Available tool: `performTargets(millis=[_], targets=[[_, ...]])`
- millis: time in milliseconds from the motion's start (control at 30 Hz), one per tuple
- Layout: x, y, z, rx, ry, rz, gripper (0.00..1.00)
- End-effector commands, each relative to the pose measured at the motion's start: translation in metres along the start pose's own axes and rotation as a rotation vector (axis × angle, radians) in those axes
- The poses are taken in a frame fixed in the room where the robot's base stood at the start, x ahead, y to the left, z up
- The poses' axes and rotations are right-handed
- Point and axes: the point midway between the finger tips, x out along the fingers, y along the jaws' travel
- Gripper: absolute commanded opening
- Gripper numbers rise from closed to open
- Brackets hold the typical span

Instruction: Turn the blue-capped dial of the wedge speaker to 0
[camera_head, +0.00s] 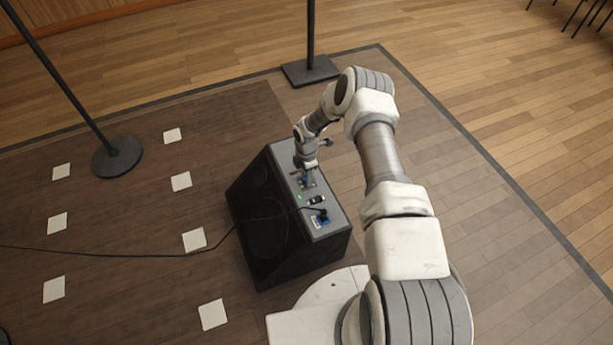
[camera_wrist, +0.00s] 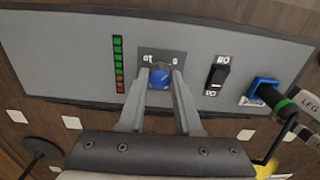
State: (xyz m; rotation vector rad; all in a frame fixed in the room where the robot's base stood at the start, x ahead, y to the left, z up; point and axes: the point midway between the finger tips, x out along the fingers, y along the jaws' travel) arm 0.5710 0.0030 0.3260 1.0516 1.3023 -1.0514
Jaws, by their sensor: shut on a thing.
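The black wedge speaker (camera_head: 262,215) stands on the dark floor, its grey control panel (camera_head: 330,228) facing up. My gripper (camera_head: 306,180) is over the panel's far part. In the wrist view my gripper (camera_wrist: 160,88) is shut on the blue-capped dial (camera_wrist: 160,78), one finger on each side. The dial sits on a dark plate marked "10" at the left and "0" at the right in the wrist view. Its pointer is too small to read. In the head view the fingers mostly hide the dial.
The panel also holds an LED strip (camera_wrist: 118,65), an I/O rocker switch (camera_wrist: 216,76) and a blue connector (camera_wrist: 265,90) with a black cable. Two stands (camera_head: 117,156) (camera_head: 310,70) rise behind. White squares (camera_head: 194,240) lie on the floor at left.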

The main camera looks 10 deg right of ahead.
Motion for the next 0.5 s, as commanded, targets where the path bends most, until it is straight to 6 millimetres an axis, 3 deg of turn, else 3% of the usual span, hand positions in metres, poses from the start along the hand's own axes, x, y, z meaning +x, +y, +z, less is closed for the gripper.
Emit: performTargets(millis=[133,167,300,500], targets=[[-0.0001,0.0001,0.0003,-0.001,-0.001,0.000,0.00],[-0.0001,0.0000,0.0003,-0.001,-0.001,0.000,0.37],[-0.0001,0.0001,0.0002,0.000,-0.001,0.000,0.62],[-0.0001,0.0001,0.0001,0.000,-0.001,0.000,0.63]])
